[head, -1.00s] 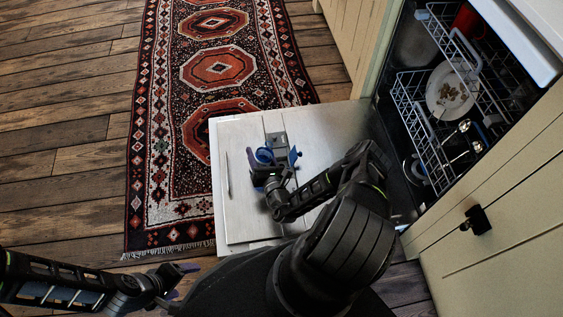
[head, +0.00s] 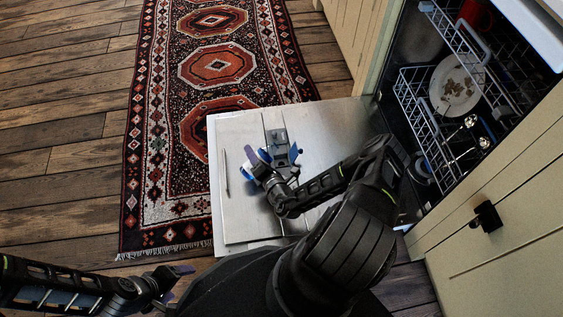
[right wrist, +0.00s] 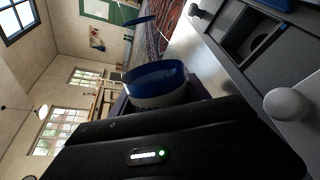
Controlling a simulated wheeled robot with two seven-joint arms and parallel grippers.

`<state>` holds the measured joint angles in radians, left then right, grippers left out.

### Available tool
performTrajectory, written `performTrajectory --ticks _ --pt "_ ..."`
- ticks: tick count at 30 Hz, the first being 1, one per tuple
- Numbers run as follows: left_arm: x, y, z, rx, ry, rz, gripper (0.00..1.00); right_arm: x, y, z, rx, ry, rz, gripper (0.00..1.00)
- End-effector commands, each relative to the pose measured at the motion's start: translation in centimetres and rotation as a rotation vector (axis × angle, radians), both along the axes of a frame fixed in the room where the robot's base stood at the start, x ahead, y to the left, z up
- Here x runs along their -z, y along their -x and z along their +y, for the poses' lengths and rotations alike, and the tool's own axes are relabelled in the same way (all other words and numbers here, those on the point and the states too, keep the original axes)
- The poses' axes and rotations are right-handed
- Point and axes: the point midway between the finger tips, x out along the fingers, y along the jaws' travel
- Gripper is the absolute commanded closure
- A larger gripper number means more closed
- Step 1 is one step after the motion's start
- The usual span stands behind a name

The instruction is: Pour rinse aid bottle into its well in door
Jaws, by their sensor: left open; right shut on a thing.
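The open dishwasher door (head: 236,212) lies flat above the floor. Its dispenser panel (head: 274,137) is near the far edge; the right wrist view shows a dark open recess in this panel (right wrist: 251,39). My right gripper (head: 266,166) is shut on the blue-and-white rinse aid bottle (head: 249,167) and holds it beside the panel, over the door. The bottle looks tilted; its blue and white body also shows in the right wrist view (right wrist: 158,88). Its mouth and any liquid cannot be made out. My left gripper (head: 172,284) is open and empty at lower left.
The dishwasher racks (head: 437,125) at right hold a plate (head: 455,88) and other dishes. A patterned rug (head: 172,150) lies left of the door on the wooden floor. A cabinet with a black knob (head: 487,215) stands at lower right.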

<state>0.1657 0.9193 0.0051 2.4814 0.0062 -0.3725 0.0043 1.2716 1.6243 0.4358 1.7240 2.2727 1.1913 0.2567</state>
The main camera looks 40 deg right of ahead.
Motion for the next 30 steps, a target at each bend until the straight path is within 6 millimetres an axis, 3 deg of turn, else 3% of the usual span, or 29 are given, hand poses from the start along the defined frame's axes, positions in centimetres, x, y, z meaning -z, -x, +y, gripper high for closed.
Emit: performTrajectory --ticks 2,9,30 --pt "0.9 -0.1 0.0 -0.001 0.000 -0.002 0.24 0.4 0.0 0.1 0.001 -0.049 -0.004 0.95" --pt "0.9 -0.1 0.0 -0.001 -0.001 -0.004 0.24 -1.3 0.0 0.6 0.000 -0.205 -0.013 0.95" --pt "1.6 -0.2 -0.1 -0.002 -0.001 -0.006 0.24 -0.4 0.0 0.8 0.001 -0.406 -0.025 0.95"
